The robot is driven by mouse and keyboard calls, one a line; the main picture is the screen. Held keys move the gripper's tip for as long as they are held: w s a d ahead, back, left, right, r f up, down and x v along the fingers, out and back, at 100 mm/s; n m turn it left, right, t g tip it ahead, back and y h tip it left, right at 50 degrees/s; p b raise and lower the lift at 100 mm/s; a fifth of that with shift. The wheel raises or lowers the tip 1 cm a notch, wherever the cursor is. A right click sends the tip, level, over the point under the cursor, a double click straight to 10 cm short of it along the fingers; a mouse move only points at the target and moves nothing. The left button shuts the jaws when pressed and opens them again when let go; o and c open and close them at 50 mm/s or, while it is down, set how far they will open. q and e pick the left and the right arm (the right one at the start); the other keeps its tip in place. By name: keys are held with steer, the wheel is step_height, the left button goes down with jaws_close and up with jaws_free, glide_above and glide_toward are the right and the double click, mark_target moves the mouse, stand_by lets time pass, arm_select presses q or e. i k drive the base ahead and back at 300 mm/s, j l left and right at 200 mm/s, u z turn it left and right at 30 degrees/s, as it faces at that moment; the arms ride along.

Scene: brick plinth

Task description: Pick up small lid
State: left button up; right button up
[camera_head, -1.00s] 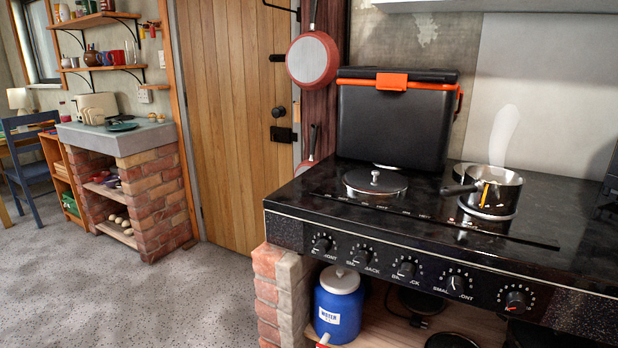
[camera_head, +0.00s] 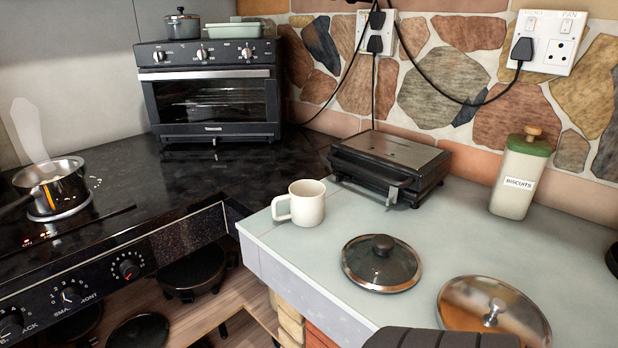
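Two round lids lie on the pale grey counter at the lower right. The smaller lid (camera_head: 382,268) has dark glass, a metal rim and a black knob on top. To its right lies a larger shiny metal lid (camera_head: 494,310) with a metal knob, close to the picture's bottom edge. The two lids are apart, with a narrow strip of counter between them. Nothing covers the smaller lid. Neither of my grippers shows in this view.
A cream mug (camera_head: 305,204) stands behind the smaller lid, left of a black grill press (camera_head: 388,166). A biscuit jar (camera_head: 518,180) stands behind the larger lid. A dark ribbed shape (camera_head: 440,338) is at the bottom edge. A pot (camera_head: 52,186) sits on the stove at left.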

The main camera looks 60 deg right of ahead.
mark_target(381, 263)
steer(key=z, duration=0.4)
steer(key=k+l+z, duration=0.1)
steer(key=z, duration=0.35)
steer(key=l+z, duration=0.15)
steer(key=z, duration=0.25)
steer(key=l+z, duration=0.1)
steer(key=z, duration=0.35)
steer(key=l+z, duration=0.1)
steer(key=z, duration=0.3)
steer(key=j+z, duration=0.3)
steer(key=j, duration=0.2)
steer(key=j+z, duration=0.3)
steer(key=j, duration=0.2)
steer(key=k, duration=0.05)
